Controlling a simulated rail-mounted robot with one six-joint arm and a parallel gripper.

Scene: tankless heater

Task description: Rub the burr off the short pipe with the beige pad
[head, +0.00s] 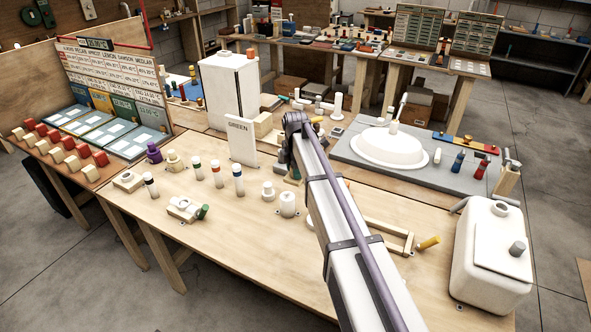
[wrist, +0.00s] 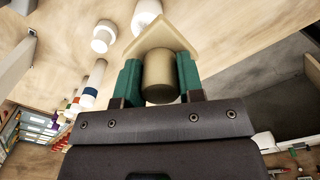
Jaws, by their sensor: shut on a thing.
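My gripper (wrist: 158,82) has two green fingers, shut on the tan round grip (wrist: 160,76) of the beige pad. The flat beige pad (wrist: 166,36) sits at the far end of the grip, clear of the fingers. In the head view my gripper is mostly hidden behind my arm. Two short white pipe-like pieces stand on the table: one (head: 287,204) beside my arm and one (head: 268,191) to its left. The wrist view also shows white pieces beyond the pad (wrist: 103,36) and partly behind it (wrist: 147,12). I cannot tell which is the short pipe; no burr is discernible.
Several white cylinders with coloured bands (head: 217,174) stand to the left. A card marked GREEN (head: 241,141) stands upright behind them. A white tank (head: 492,256) is at the right, and a white oval basin (head: 387,150) on a grey board behind.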

